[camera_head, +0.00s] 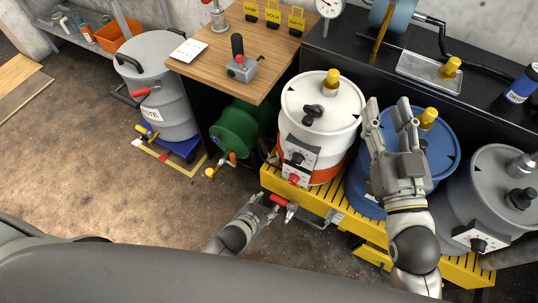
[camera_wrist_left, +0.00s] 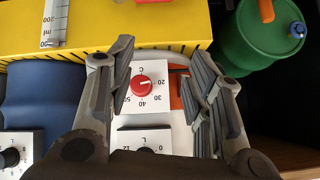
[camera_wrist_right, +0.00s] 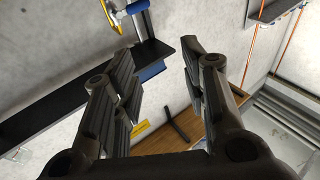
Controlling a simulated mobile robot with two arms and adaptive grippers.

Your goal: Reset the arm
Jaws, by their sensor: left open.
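My left gripper (camera_head: 264,207) is low in front of the yellow platform in the head view, small and partly hard to make out. In the left wrist view its fingers (camera_wrist_left: 162,78) are spread apart and empty. Between them shows the red dial (camera_wrist_left: 140,85) on the white drum's panel; whether they touch it I cannot tell. My right gripper (camera_head: 388,116) is raised in front of the blue drum (camera_head: 438,146), fingers up. In the right wrist view its fingers (camera_wrist_right: 157,85) are apart with nothing between them.
The white and orange drum (camera_head: 322,104) and a grey drum (camera_head: 489,180) flank the blue one along the yellow platform (camera_head: 301,196). A green drum (camera_head: 235,128) lies under the wooden table (camera_head: 215,70). Another grey drum (camera_head: 158,85) stands left. The brown floor (camera_head: 90,165) is open.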

